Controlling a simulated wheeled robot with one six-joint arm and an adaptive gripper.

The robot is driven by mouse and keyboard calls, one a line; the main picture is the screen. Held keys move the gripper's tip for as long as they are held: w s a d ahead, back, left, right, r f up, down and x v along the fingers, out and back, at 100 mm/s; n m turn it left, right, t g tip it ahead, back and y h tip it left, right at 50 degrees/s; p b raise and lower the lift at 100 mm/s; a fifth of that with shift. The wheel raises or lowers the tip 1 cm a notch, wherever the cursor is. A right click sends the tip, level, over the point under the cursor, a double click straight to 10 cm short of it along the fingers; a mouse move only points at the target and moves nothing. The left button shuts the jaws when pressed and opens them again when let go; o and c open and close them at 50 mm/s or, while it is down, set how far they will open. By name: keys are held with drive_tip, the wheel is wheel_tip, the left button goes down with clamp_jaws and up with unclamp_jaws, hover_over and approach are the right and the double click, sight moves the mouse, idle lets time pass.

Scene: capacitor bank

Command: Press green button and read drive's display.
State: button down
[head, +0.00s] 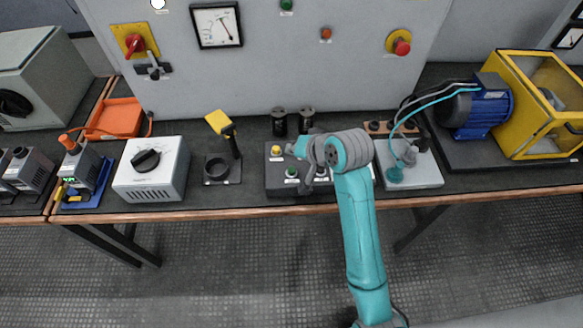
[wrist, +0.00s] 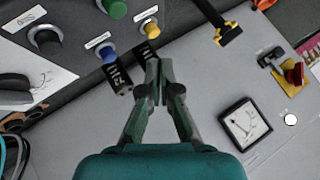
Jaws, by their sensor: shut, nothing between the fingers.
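A dark control box (head: 278,187) on the bench carries a green button (head: 291,172) and a yellow button (head: 276,150). In the wrist view the green button (wrist: 116,9) is at the top, with the yellow button (wrist: 151,28) and a blue button (wrist: 107,53) nearer my fingers. My gripper (wrist: 157,66) is shut and empty, with its fingertips apart from the green button in the picture. My arm hides part of the box in the head view. A grey drive on a blue base has a small green-lit display (head: 68,181), too small to read.
A grey box with a black knob (head: 149,168) and a yellow-topped stand (head: 218,123) lie between the drive and control box. Two black posts (head: 279,122) stand behind the box. A grey cabinet (head: 270,70) backs the bench. A blue motor (head: 483,107) is at right.

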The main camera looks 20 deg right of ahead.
sight(290, 167)
drive_tip(key=shift+f, duration=2.85)
drive_tip(key=shift+f, duration=0.2)
drive_tip(key=shift+f, duration=0.25)
drive_tip(key=shift+f, duration=0.95)
idle(0.3)
drive_tip(key=shift+r, duration=1.5)
drive_tip(key=shift+r, duration=2.4)
